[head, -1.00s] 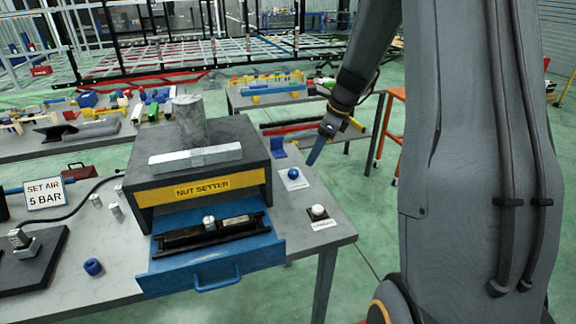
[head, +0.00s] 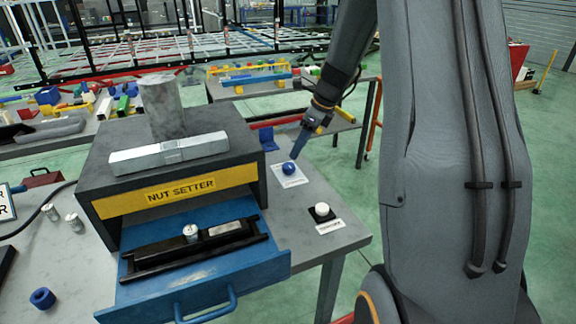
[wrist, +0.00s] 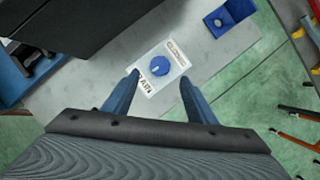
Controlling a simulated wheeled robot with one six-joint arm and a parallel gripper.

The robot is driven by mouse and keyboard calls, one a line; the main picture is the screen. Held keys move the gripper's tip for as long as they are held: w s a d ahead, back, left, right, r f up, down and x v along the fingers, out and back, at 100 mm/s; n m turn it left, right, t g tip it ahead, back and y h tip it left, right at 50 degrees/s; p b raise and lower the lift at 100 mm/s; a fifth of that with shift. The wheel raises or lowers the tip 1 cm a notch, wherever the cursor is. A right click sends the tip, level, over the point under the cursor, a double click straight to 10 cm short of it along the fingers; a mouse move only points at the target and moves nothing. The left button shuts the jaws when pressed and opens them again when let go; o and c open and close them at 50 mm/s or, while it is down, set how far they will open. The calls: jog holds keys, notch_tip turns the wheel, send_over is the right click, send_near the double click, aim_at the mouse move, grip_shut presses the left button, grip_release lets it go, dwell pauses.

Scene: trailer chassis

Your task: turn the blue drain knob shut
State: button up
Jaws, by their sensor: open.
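The blue drain knob (head: 289,168) sits on a white label plate on the grey bench, right of the nut setter box. In the wrist view the blue knob (wrist: 160,66) shows a pale mark on its top and lies beyond and between the two blue fingers. My gripper (head: 297,153) is just above and behind the knob in the head view, fingers pointing down. In the wrist view my gripper (wrist: 155,78) is open and empty, with a finger either side of the label plate. I cannot tell the exact height gap to the knob.
The dark nut setter box (head: 180,165) stands left of the knob, with its blue drawer (head: 200,285) pulled open. A white knob (head: 322,210) stands in front of the blue one. A blue bracket (wrist: 230,16) lies near the bench edge.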

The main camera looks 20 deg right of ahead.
aim_at(289, 165)
jog(key=shift+p+x, duration=0.95)
jog(key=shift+x, duration=3.05)
jog(key=c, duration=1.1)
